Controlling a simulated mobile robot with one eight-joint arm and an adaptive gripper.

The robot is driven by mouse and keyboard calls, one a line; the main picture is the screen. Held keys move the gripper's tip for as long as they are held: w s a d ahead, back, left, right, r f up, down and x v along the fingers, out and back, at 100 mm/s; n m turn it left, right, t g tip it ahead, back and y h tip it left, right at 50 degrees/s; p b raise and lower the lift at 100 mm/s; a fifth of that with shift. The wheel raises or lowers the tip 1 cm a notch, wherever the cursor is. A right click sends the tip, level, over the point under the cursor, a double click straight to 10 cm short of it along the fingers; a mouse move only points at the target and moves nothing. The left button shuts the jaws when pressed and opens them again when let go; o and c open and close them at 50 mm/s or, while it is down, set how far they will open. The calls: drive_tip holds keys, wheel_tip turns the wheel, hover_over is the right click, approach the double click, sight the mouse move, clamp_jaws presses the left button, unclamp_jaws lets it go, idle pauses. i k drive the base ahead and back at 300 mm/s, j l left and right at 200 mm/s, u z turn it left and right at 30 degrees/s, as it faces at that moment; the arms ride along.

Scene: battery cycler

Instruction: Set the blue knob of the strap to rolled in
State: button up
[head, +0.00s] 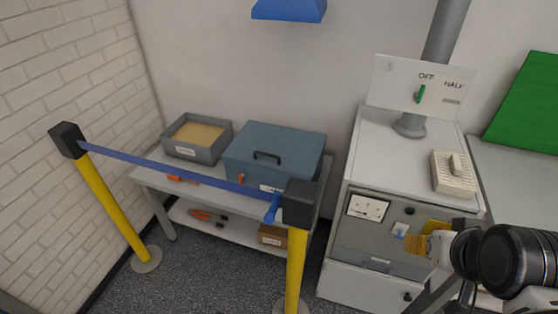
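A blue strap (165,168) is stretched across the front from the black head (67,140) of the left yellow post to the black head (301,204) of the right yellow post. The blue knob (272,208) is at the strap's right end, beside the right post's head. My arm comes in from the right edge. Its end, which seems to be my gripper (416,243), is in front of the grey cabinet, well to the right of the knob and apart from it. The fingers are too small and unclear to show whether they are open or shut.
Behind the strap, a bench (205,194) holds a grey tray (190,152) and a blue-grey box (262,165). A white-topped cabinet (380,150) with a green switch (421,94) above it stands right of the right post. Speckled floor (195,270) is clear between the posts.

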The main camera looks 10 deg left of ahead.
sight(270, 217)
drive_tip(key=u, duration=1.1)
